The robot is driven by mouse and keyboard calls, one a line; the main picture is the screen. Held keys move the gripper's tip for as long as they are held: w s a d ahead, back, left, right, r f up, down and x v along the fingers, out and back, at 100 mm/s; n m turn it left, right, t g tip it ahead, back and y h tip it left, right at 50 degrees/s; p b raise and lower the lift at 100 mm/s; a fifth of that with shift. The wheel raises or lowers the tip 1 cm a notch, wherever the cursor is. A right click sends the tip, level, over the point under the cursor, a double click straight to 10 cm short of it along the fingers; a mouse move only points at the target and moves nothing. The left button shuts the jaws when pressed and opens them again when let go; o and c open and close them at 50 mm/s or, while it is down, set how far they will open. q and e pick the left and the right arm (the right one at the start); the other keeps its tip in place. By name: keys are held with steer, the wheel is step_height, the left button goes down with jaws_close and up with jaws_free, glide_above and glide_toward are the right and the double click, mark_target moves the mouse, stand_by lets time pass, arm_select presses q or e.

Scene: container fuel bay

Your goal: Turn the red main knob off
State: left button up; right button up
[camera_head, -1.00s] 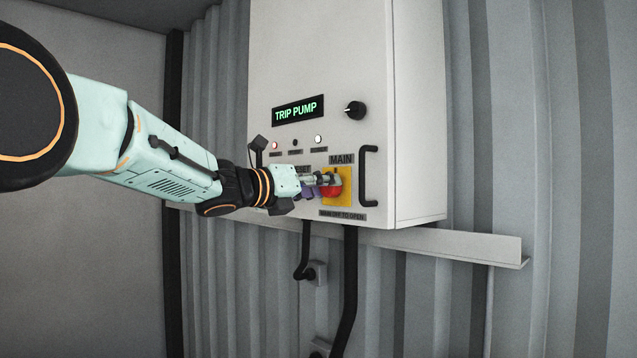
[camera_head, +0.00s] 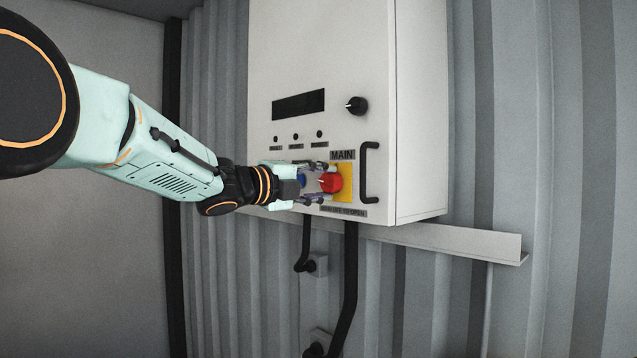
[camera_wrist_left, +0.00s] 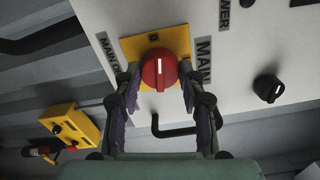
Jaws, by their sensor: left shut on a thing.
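The red main knob (camera_head: 331,183) sits on a yellow plate (camera_head: 347,180) under the MAIN label, low on the white cabinet. It also shows in the left wrist view (camera_wrist_left: 160,68), with a white mark on its face. My left gripper (camera_head: 319,182) reaches in from the left and is shut on the knob, one finger above it and one below in the head view. In the left wrist view the fingers lie on either side of the knob. The cabinet's display (camera_head: 298,105) is dark and the small lamps are unlit. My right gripper is not in view.
A black handle (camera_head: 370,173) stands just right of the knob. A black dial (camera_head: 356,106) is higher up. A ledge (camera_head: 470,242) and black cables (camera_head: 350,270) run below the cabinet (camera_head: 420,120). A yellow box (camera_wrist_left: 72,128) shows in the left wrist view.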

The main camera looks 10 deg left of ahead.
arm_select(q)
steer(key=shift+d+f+n, duration=0.15)
steer(key=shift+f+n, duration=0.1)
steer(key=shift+n, duration=0.85)
steer(key=o, duration=0.7)
steer(key=shift+r, duration=0.1)
steer(key=o, duration=0.5)
steer(key=shift+w+d, duration=0.15)
steer(key=shift+d, duration=0.2)
steer(key=shift+c, duration=0.2)
steer(key=shift+s+a+r, duration=0.15)
steer(key=shift+s+a, duration=0.2)
steer(key=shift+a, duration=0.25)
steer(key=v, duration=1)
steer(key=shift+s, duration=0.4)
